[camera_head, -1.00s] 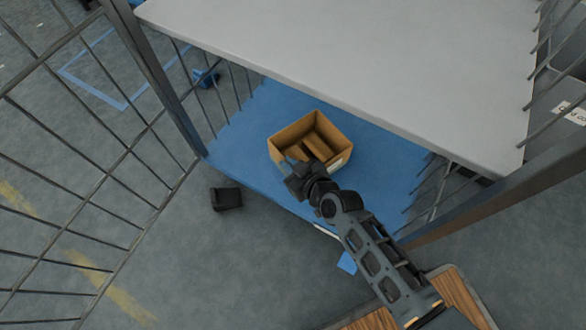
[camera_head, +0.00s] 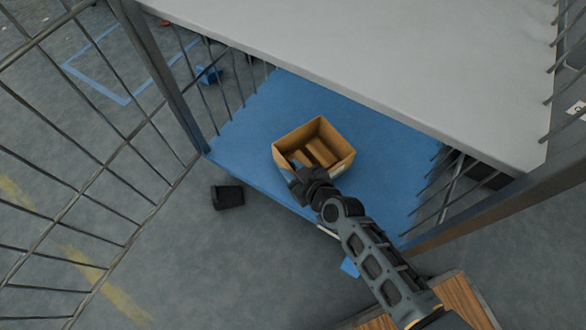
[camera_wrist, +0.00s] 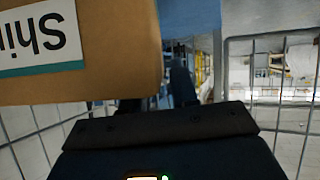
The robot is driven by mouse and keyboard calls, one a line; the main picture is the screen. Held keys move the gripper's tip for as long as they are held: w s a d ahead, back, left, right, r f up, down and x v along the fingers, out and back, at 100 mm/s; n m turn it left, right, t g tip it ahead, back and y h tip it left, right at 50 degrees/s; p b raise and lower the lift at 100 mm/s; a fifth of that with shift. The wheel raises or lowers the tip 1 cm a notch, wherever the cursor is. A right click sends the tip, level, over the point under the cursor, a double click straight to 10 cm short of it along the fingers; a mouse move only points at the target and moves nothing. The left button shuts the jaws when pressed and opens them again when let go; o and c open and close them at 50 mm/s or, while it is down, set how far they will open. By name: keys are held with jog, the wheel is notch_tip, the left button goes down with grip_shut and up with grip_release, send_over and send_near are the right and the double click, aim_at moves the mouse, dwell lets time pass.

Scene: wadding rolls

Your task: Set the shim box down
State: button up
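The shim box (camera_head: 339,166) is an open-topped brown carton with a few brown pieces or dividers inside. It is over the blue lower shelf (camera_head: 240,150) of a caged rack, near the front edge. I cannot tell whether its base touches the shelf. My gripper (camera_head: 300,174) is at the box's near left wall and appears shut on it. In the wrist view, the box (camera_wrist: 115,60) fills the upper left, with an upside-down "Shi" label. The finger ends (camera_wrist: 158,98) show at its lower right corner; the grip itself is partly hidden.
A grey upper shelf (camera_head: 380,60) overhangs the back of the blue shelf. Barred sides (camera_head: 440,185) and a dark left post (camera_head: 165,80) bound the rack. A black bin (camera_head: 227,197) lies on the floor outside. The blue surface left and right of the box is clear.

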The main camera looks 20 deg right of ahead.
jog(key=shift+o, duration=0.3)
jog(key=shift+r, duration=0.15)
jog(key=shift+s+r, duration=0.1)
jog(key=shift+s, duration=0.15)
jog(key=p+v, duration=0.3)
jog(key=v, duration=0.8)
jog(key=shift+s, duration=0.25)
jog(key=shift+d, duration=0.1)
jog(key=s+d+r+m+h, duration=0.1)
jog(key=s+d+r, duration=0.25)
jog(key=s, duration=0.55)
jog(key=s+r+m+t, duration=0.1)
jog(key=s+r, duration=0.4)
jog(key=r, duration=0.3)
jog(key=s+d+r+t+h, duration=0.1)
jog(key=s+r, duration=0.4)
jog(key=r, duration=0.3)
jog(key=s+r+m+t, duration=0.1)
jog(key=s+r, duration=0.4)
jog(key=r, duration=0.4)
jog(key=shift+s+m+h, duration=0.3)
jog(key=shift+h, duration=0.1)
jog(key=shift+d, duration=0.15)
